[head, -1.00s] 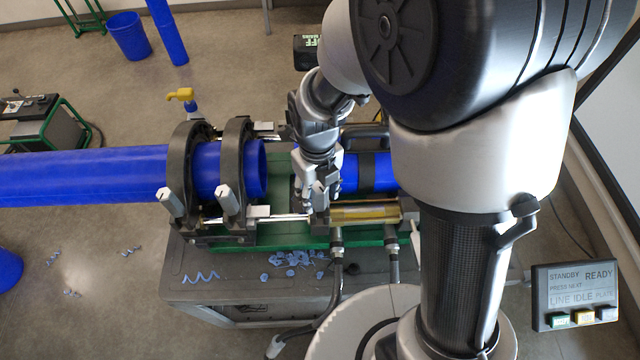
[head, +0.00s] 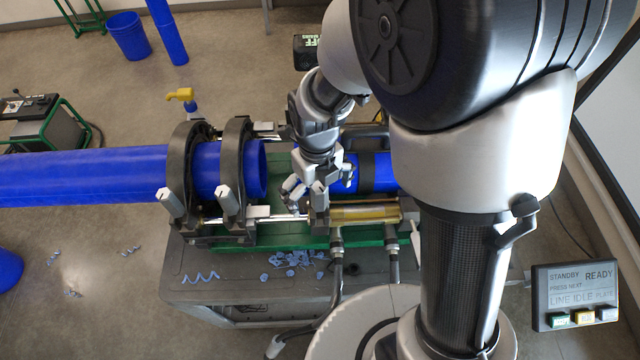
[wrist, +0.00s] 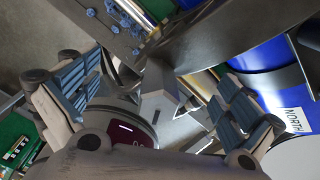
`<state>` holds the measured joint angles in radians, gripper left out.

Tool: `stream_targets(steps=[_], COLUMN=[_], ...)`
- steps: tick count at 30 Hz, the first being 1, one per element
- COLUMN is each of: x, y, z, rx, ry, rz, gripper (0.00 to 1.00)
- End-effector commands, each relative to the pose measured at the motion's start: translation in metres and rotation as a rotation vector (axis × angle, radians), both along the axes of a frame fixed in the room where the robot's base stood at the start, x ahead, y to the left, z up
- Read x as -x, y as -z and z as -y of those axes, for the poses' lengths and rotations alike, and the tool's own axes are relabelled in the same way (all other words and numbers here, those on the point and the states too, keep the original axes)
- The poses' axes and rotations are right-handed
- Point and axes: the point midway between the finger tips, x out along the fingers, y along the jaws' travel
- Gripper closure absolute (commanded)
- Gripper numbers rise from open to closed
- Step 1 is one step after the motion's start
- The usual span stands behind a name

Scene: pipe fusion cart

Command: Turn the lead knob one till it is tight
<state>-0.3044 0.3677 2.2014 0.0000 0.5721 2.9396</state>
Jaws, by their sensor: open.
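A grey, blocky knob (head: 319,198) stands at the front of the clamp right of the pipe gap. No readable label marks it as lead knob one. In the wrist view this knob (wrist: 163,97) shows between my two blue-grey padded fingers, with visible room on both sides. My gripper (head: 312,190) is open around or just above it; I cannot tell how deep the fingers reach. Two similar pale knobs, one on the left ring (head: 171,203) and one on the middle ring (head: 229,199), stand free of my gripper.
A long blue pipe (head: 80,175) runs through the two dark rings at left. A short blue pipe (head: 377,173) lies right of my gripper. Blue shavings (head: 292,259) lie on the grey cart top (head: 235,275). A button panel (head: 575,295) stands at lower right.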

Motion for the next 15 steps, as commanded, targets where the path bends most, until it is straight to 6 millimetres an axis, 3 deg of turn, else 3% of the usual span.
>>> stream_targets(steps=[7, 15], x=[0.0, 0.0], y=[-0.006, -0.038], z=[0.0, 0.0], rx=[0.0, 0.0], ry=[0.0, 0.0], rz=[0.0, 0.001], gripper=[0.0, 0.0])
